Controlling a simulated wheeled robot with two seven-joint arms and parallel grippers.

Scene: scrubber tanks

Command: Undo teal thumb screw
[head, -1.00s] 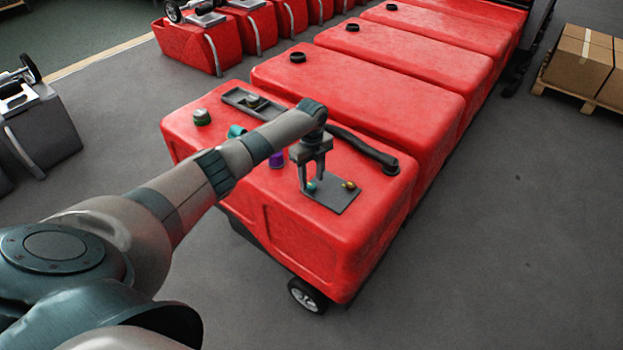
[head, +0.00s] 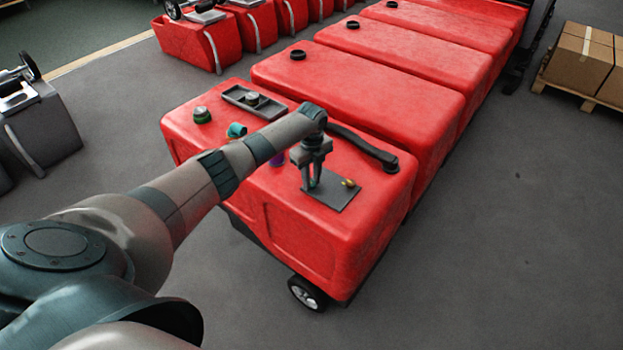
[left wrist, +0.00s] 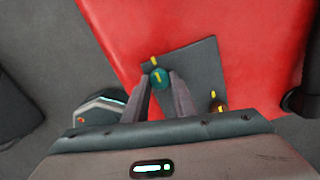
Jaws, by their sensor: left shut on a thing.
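The teal thumb screw (left wrist: 159,78) sits on a dark grey plate (left wrist: 200,68) on top of the nearest red tank (head: 300,232). It bears a yellow mark, and another yellow mark lies on the plate beside it. My left gripper (head: 314,184) points down over the plate, its two fingers shut on the teal screw from both sides. In the head view the fingers mostly hide the screw. An orange-brown thumb screw (head: 349,183) stands on the same plate, apart from the fingers; it also shows in the left wrist view (left wrist: 219,105). My right gripper is not in view.
A black hose handle (head: 365,147) runs along the tank top behind the gripper. More red tanks stand behind.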

